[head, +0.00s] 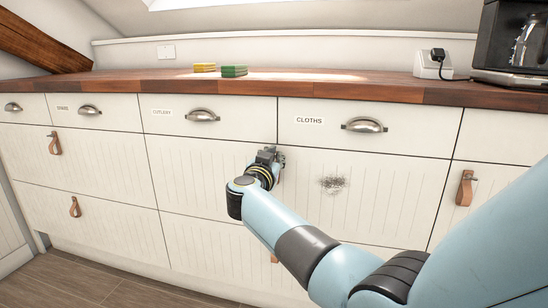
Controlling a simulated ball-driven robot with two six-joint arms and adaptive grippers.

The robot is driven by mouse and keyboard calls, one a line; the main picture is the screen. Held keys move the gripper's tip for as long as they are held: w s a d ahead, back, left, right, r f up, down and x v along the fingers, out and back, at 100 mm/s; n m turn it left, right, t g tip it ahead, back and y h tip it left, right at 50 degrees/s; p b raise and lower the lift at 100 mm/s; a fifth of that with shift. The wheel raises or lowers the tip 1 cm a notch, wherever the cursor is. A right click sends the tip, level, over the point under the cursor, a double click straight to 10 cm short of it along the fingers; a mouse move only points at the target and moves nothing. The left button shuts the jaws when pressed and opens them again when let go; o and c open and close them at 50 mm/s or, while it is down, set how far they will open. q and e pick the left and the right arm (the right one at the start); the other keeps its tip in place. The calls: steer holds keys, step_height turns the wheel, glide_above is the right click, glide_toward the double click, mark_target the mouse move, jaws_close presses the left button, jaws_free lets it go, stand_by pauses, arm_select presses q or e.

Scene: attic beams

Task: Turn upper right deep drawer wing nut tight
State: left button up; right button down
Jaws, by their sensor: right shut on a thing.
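My right gripper (268,155) reaches in from the lower right and is at the deep drawer fronts, just below the top drawer row, near the seam under the CLOTHS drawer's left end. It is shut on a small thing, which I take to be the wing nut. Fingers and wrist hide the nut, so its angle and how tight it sits cannot be told. The deep drawer front (390,190) on the right is pale, grooved and closed, with a grey speckled patch (333,184). My left gripper is not in view.
Shallow drawers with metal cup handles, such as the CLOTHS drawer handle (364,125), run above. Leather pulls (465,187) stick out from other fronts. The wooden worktop (330,88) holds a green sponge (234,71), a yellow one (204,67) and a coffee machine (515,40).

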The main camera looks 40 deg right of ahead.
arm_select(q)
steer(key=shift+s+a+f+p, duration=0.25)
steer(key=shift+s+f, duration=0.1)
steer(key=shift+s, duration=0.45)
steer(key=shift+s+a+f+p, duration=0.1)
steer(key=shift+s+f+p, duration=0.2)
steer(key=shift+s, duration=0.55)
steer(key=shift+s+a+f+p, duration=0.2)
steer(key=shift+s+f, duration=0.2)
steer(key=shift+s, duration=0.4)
arm_select(e)
steer(key=shift+s+d+f+m, duration=0.1)
steer(key=shift+s+f+m, duration=0.1)
steer(key=shift+m, duration=2.5)
steer(key=shift+s+d+f+m, duration=0.1)
steer(key=shift+f+m, duration=0.15)
steer(key=shift+m, duration=2.45)
steer(key=shift+s+d+f+m, duration=0.1)
steer(key=shift+f+m, duration=0.1)
steer(key=shift+m, duration=2.5)
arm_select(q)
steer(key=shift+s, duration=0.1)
arm_select(e)
steer(key=c, duration=1.5)
jaws_free()
steer(key=v, duration=0.8)
